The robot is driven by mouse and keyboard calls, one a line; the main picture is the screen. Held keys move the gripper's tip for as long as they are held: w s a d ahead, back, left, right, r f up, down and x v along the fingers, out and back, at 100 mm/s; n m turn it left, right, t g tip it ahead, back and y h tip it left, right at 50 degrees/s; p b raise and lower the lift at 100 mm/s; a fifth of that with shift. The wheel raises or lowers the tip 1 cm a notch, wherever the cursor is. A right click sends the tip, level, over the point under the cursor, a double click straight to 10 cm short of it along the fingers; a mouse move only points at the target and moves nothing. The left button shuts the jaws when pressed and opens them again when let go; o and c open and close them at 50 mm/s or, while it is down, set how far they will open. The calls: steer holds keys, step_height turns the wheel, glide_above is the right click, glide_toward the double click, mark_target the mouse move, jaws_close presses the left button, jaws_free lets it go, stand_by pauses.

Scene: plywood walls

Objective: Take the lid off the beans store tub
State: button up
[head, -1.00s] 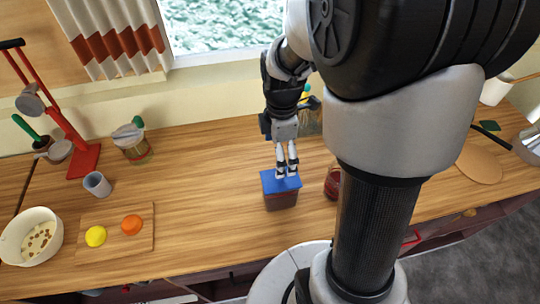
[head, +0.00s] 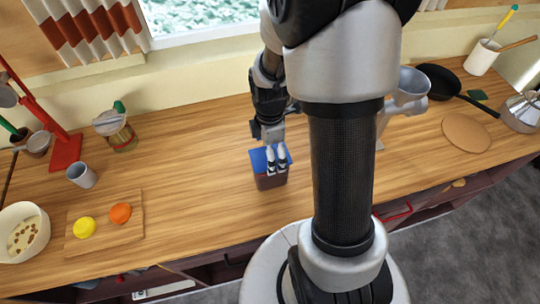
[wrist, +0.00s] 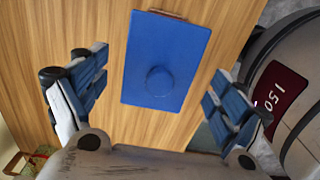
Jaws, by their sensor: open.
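The tub (head: 270,182) is a brown box on the wooden worktop, closed by a flat blue lid (head: 257,158). In the wrist view the blue lid (wrist: 150,50) shows from above, with a round blue knob (wrist: 159,81) on it. My gripper (head: 277,164) is over the lid in the head view. In the wrist view my gripper (wrist: 160,78) is open and empty, with one finger on each side of the lid and knob, apart from both. No label shows on the tub, so I cannot tell its contents.
A board (head: 100,233) with a lemon (head: 84,228) and an orange (head: 120,213) lies left. A grey cup (head: 82,175) and a lidded jar (head: 116,130) stand behind it. A black pan (head: 441,82) is at right. The worktop around the tub's left is clear.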

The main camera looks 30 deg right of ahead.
steer(key=shift+c, duration=0.4)
steer(key=shift+s, duration=0.1)
steer(key=c, duration=1.2)
steer(key=shift+o, duration=0.2)
